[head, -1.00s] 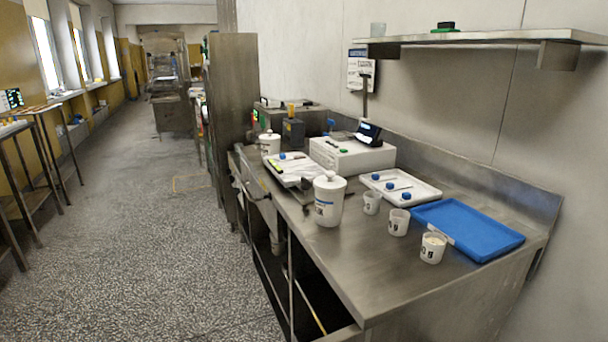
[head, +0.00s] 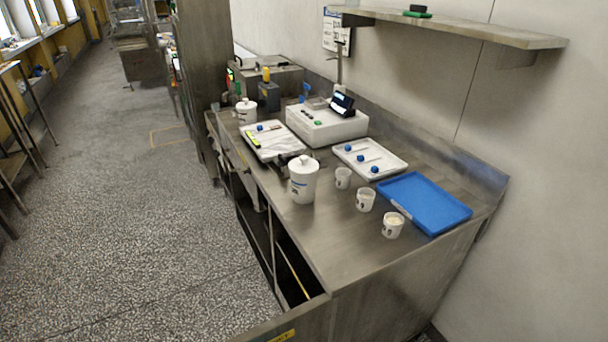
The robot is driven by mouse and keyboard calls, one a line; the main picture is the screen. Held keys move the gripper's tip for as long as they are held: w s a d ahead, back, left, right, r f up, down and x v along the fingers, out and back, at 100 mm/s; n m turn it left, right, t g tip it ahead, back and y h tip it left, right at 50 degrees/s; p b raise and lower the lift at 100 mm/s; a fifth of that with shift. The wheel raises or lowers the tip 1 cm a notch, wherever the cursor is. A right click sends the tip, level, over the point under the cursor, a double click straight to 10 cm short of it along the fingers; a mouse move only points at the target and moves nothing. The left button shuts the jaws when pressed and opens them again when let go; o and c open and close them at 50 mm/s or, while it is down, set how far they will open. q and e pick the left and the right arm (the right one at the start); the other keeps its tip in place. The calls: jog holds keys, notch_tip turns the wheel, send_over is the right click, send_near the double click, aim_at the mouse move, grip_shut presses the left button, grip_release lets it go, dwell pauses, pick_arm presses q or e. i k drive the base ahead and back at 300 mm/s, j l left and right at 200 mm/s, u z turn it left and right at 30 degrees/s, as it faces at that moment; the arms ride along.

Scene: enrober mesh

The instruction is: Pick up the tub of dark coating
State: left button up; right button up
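A white lidded tub (head: 303,183) stands upright on the steel bench (head: 330,247), near its front edge. A second white lidded tub (head: 246,113) stands farther back at the bench's left end. Both lids are on, so I cannot see the contents or tell which tub holds the dark coating. Three small white cups stand in a row right of the nearer tub: one (head: 343,178), a middle one (head: 365,200) and a near one (head: 393,225) with pale contents. Neither of my grippers is in view.
A blue tray (head: 442,218), a white tray with blue-topped items (head: 393,157), another white tray (head: 287,151) and a white instrument with a display (head: 330,130) take up the bench. A wall shelf (head: 480,30) overhangs its back. The floor (head: 130,235) at left is open.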

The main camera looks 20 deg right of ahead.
aim_at(303, 188)
jog(key=l+u, duration=0.25)
jog(key=l, duration=1.05)
